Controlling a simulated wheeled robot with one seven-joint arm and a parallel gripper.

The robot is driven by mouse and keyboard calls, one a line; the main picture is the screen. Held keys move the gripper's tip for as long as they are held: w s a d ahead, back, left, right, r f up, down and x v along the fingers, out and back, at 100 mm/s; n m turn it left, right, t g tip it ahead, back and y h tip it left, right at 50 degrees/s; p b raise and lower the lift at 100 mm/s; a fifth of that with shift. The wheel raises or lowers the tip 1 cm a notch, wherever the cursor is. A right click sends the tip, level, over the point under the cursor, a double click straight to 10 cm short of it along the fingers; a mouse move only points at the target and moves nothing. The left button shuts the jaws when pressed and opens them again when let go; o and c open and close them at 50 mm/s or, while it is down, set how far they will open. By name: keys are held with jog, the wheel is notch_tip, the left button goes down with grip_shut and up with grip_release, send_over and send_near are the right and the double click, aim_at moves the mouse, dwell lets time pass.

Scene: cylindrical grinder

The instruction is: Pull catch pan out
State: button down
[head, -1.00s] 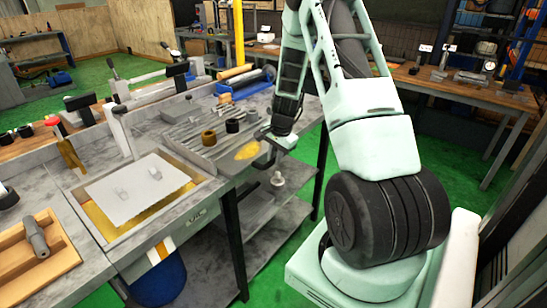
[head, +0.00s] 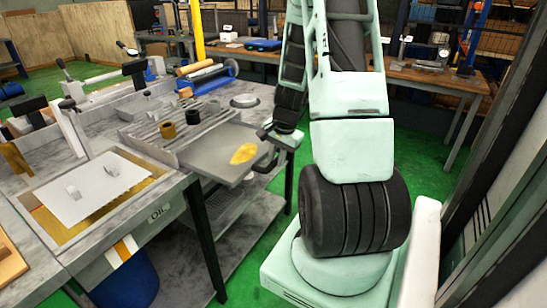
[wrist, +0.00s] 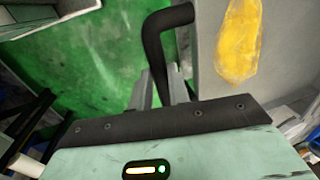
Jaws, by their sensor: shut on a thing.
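The catch pan (head: 213,148) is a flat grey tray with a yellow patch on its floor. In the head view it juts out to the right past the edge of the grey bench. Its dark bar handle (wrist: 156,45) shows in the wrist view, curving down between my fingers. My gripper (wrist: 161,86) is shut on this handle. In the head view my gripper (head: 268,138) is at the pan's outer right end, partly hidden by its own wrist. The pan (wrist: 207,70) also shows at the right of the wrist view.
A brown ring (head: 168,129) and a black ring (head: 193,117) stand by the pan's inner end. A white plate (head: 92,187) lies over an oil tray at left. A shelf and a bench leg are below. Green floor is open beyond the bench.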

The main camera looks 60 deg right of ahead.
jog(key=c, duration=1.3)
grip_release()
jog(key=s+r, duration=0.1)
jog(key=r, duration=0.4)
jog(key=s+r, duration=0.1)
jog(key=r, duration=0.5)
jog(key=s+r, duration=0.1)
jog(key=r, duration=0.5)
jog(key=shift+s+p, duration=0.2)
jog(key=shift+p, duration=0.2)
